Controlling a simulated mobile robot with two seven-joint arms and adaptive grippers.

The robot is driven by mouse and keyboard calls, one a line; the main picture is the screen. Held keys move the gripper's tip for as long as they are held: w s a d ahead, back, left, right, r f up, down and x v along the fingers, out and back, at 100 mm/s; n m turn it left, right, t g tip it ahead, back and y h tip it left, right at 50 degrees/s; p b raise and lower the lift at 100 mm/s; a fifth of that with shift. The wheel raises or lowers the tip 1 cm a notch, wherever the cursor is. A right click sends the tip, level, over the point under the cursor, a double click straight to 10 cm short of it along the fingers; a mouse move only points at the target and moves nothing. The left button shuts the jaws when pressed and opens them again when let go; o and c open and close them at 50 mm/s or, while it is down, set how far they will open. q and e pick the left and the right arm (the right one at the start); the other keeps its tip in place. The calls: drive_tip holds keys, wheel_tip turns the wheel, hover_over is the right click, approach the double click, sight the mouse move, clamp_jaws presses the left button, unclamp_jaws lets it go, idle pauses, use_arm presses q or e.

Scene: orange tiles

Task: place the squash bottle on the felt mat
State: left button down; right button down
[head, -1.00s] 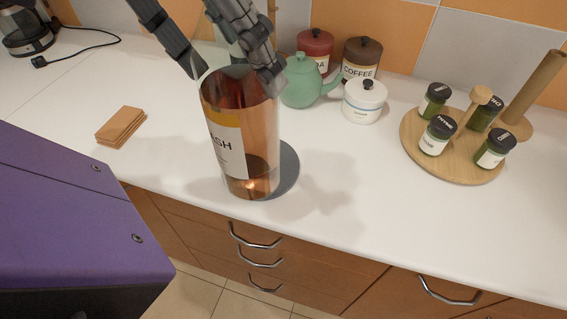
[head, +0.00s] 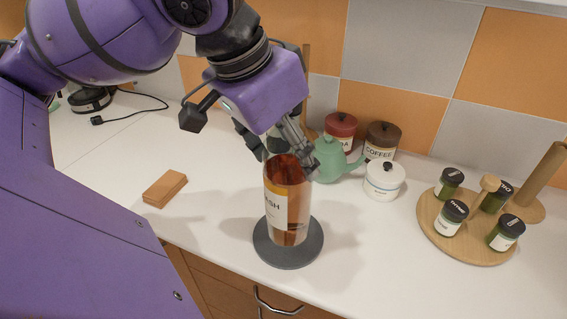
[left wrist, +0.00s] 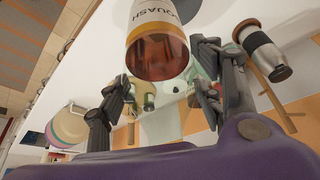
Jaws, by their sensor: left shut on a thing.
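The squash bottle (head: 288,200) is a tall, clear bottle with amber contents and a white and yellow label. It is upright over the round dark grey felt mat (head: 316,240), with its base near the mat's middle in the head view. I cannot tell whether the base touches the mat. My left gripper (head: 281,148) is shut on the bottle's upper end from above. In the left wrist view the bottle (left wrist: 158,40) shows between and beyond the fingers, its label partly cut off. The mat's middle is hidden behind the bottle. My right gripper is not in view.
A green teapot (head: 335,160), a white jar (head: 383,182) and red (head: 341,128) and brown (head: 382,138) canisters stand close behind the bottle, to the right. A wooden spice stand (head: 465,238) is further right. Wooden coasters (head: 165,187) lie left. The counter between mat and coasters is clear.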

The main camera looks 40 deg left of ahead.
use_arm(q)
drive_tip(key=w+a+f+b, duration=0.1)
drive_tip(key=w+a+f, duration=0.1)
drive_tip(key=f, duration=0.3)
drive_tip(key=w+a+f+b, duration=0.1)
drive_tip(key=w+f, duration=0.2)
drive_tip(key=f, duration=0.2)
drive_tip(key=shift+w+a, duration=0.35)
drive_tip(key=shift+f, duration=0.15)
